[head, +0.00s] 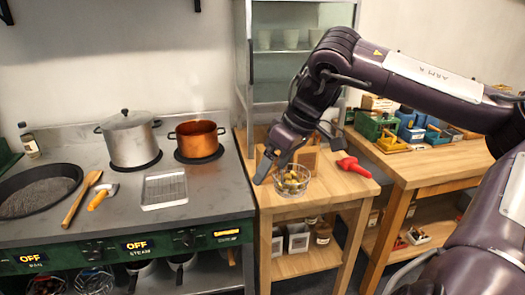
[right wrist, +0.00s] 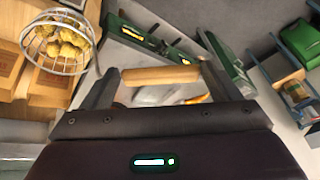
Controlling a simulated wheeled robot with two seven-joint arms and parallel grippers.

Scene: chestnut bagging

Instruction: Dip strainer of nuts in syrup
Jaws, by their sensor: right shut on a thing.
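The wire strainer (head: 293,186) is at the front of the small wooden table, with several yellowish nuts in it. It also shows at the upper left of the right wrist view (right wrist: 60,66). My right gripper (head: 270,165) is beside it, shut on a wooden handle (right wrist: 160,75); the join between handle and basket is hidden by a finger. I cannot tell whether the strainer touches the table. A copper pot (head: 197,140) stands on the right back burner; its contents, syrup or not, cannot be seen. My left gripper is not in view.
A lidded steel pot (head: 130,139) stands left of the copper pot. A red tool (head: 353,166) lies right of the strainer.

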